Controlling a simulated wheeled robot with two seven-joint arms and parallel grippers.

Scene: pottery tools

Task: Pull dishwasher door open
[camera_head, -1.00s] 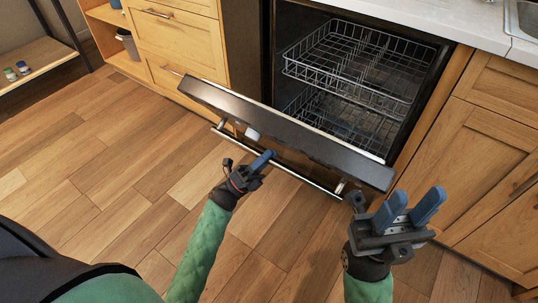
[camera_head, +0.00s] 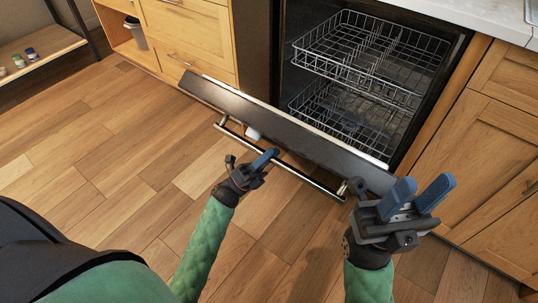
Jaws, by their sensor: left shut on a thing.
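The dishwasher door (camera_head: 300,133) is tilted partly open, its top edge leaning out over the floor. Its metal bar handle (camera_head: 312,181) runs along the outer side. My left gripper (camera_head: 264,160) is shut at the handle, left of its middle, with the gripped part hidden by the fingers. My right gripper (camera_head: 418,198) is near the door's right end, its blue fingers spread apart and empty. The dishwasher interior (camera_head: 303,20) is exposed, with an upper wire rack (camera_head: 375,55) and a lower wire rack (camera_head: 345,113).
Wooden drawers (camera_head: 188,36) stand left of the dishwasher and a wooden cabinet (camera_head: 490,150) stands right. A pale countertop (camera_head: 480,15) is above. A low shelf (camera_head: 35,52) with small jars is at far left. The floor (camera_head: 110,160) at left is clear.

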